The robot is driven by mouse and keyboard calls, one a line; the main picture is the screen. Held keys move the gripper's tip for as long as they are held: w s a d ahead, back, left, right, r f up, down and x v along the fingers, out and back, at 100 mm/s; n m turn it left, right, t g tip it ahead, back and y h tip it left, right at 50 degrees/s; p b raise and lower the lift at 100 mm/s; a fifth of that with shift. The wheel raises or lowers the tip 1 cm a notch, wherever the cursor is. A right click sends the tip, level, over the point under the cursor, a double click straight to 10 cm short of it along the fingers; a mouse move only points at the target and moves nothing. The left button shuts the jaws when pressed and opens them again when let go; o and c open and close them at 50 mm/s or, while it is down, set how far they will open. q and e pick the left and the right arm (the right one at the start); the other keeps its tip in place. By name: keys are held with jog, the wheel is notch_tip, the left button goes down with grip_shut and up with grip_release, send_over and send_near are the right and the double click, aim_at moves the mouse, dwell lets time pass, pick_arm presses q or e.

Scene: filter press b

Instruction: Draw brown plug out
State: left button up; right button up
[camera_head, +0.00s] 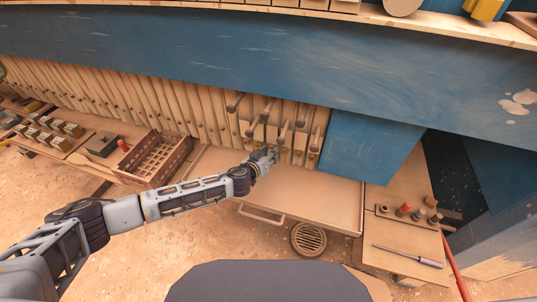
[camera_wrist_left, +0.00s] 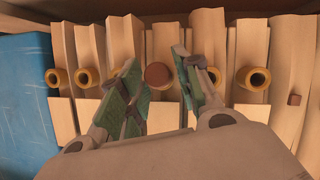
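The brown plug (camera_wrist_left: 158,75) shows in the left wrist view as a round, dull brown end among a row of brass-coloured open tubes (camera_wrist_left: 252,78). My left gripper (camera_wrist_left: 157,68) has its two green-padded fingers spread, one on each side of the plug, with a narrow gap to it on both sides. In the head view my left gripper (camera_head: 270,155) is at the row of pale upright plates (camera_head: 180,105), below several protruding rods. The plug cannot be made out there. My right gripper is in neither view.
A blue panel (camera_head: 365,150) stands right of my gripper. A pale tray (camera_head: 310,200) lies below it, with a round floor drain (camera_head: 309,239) in front. A compartmented wooden crate (camera_head: 160,158) is at left. A bench at right holds small plugs (camera_head: 403,210) and a screwdriver (camera_head: 410,256).

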pick_arm(q)
grip_shut()
dwell(0.3)
jog(key=shift+s+a, duration=0.15)
jog(key=shift+s, duration=0.15)
jog(key=shift+s+a, duration=0.1)
jog(key=shift+s, duration=0.2)
jog(key=shift+s+a, duration=0.3)
jog(key=shift+s, duration=0.65)
jog(key=shift+s+a, duration=0.3)
jog(key=shift+s, duration=0.65)
jog(key=shift+r+p, duration=0.1)
jog(key=shift+p, duration=0.25)
